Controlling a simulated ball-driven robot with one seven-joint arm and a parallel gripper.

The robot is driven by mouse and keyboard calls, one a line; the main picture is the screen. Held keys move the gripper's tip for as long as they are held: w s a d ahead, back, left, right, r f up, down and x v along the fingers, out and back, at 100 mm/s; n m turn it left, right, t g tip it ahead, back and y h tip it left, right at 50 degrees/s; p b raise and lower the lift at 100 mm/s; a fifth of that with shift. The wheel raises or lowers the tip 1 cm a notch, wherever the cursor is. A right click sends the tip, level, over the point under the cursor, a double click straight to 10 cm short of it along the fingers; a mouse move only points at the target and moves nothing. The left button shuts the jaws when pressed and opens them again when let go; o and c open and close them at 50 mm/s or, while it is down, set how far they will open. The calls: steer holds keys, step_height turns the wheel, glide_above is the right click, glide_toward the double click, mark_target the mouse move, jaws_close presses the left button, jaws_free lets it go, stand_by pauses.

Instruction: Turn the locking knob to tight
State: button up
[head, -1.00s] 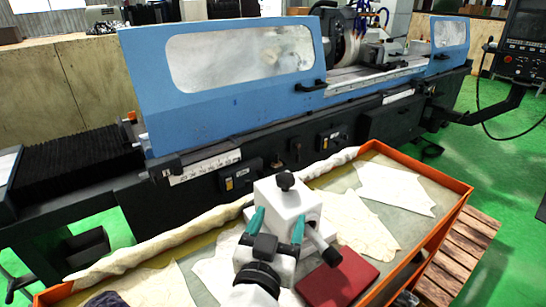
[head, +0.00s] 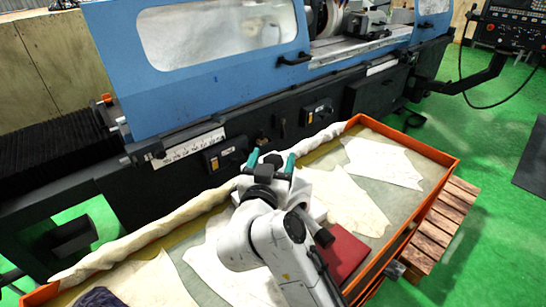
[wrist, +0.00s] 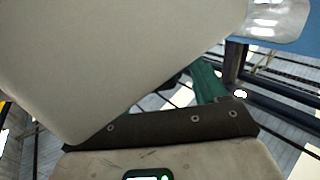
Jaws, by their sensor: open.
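A white block-shaped device (head: 318,187) stands on the orange-rimmed bench in the head view, mostly hidden behind my arm. The black knob on its top does not show clearly; my gripper covers that place. My gripper (head: 270,161) is open, its two teal fingers apart at the block's upper part. A dark shape lies between the fingers; I cannot tell whether it is the knob or part of my gripper. A teal finger (wrist: 207,82) also shows in the wrist view, where a large pale surface fills the upper left. Contact with the knob cannot be seen.
A dark red box (head: 345,256) lies right of my arm. The orange-rimmed bench (head: 411,234) holds pale cloths (head: 383,162) and a long twisted cloth roll (head: 150,236) along its back edge. The blue grinder (head: 215,80) stands behind. The bench's right side has free room.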

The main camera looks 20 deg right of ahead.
steer(key=shift+w+d, duration=0.25)
steer(key=shift+w, duration=0.05)
steer(key=shift+c, duration=0.3)
steer(key=c, duration=0.9)
